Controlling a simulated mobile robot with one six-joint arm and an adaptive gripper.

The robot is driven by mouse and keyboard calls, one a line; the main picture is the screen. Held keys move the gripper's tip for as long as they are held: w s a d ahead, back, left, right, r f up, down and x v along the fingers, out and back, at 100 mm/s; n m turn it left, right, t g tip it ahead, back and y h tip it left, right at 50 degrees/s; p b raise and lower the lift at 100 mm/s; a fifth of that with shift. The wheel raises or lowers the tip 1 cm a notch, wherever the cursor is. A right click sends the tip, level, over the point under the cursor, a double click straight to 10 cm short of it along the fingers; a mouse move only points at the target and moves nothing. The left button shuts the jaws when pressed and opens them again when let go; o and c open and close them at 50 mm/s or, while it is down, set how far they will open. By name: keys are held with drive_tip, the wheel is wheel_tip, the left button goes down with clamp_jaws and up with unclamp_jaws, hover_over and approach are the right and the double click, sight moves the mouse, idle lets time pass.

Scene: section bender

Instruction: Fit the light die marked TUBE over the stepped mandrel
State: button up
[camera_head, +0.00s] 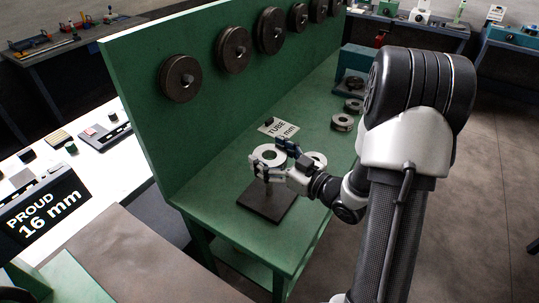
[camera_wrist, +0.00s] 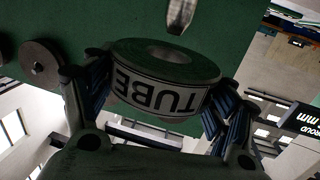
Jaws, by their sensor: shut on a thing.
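The light ring die (camera_head: 268,152) is in my gripper (camera_head: 275,161) above the bench. In the wrist view the die (camera_wrist: 150,98) shows its TUBE label upside down, between the two blue-padded fingers of my gripper (camera_wrist: 160,105). Its hole is empty in that view. A pale metal tip (camera_wrist: 175,18), which looks like the mandrel, shows just past the die's edge and is not through the hole. The dark base plate (camera_head: 267,203) lies on the bench below my gripper. The mandrel is mostly hidden by the gripper in the head view.
Another light ring (camera_head: 318,158) stands just right of my gripper. A TUBE card (camera_head: 279,128) lies behind on the green bench (camera_head: 222,190). Dark rings (camera_head: 342,122) lie further right. Dark discs (camera_head: 234,50) hang on the green back panel. A display (camera_head: 42,212) reads PROUD 16 mm.

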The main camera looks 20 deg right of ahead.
drive_tip(key=shift+f+b, duration=2.5)
drive_tip(key=shift+f, duration=0.3)
drive_tip(key=shift+f+b, duration=0.6)
drive_tip(key=shift+f, duration=1.4)
drive_tip(key=shift+r, duration=0.25)
drive_tip(key=shift+r+p, duration=3.3)
drive_tip(key=shift+r, duration=1.05)
drive_tip(key=shift+b, duration=0.3)
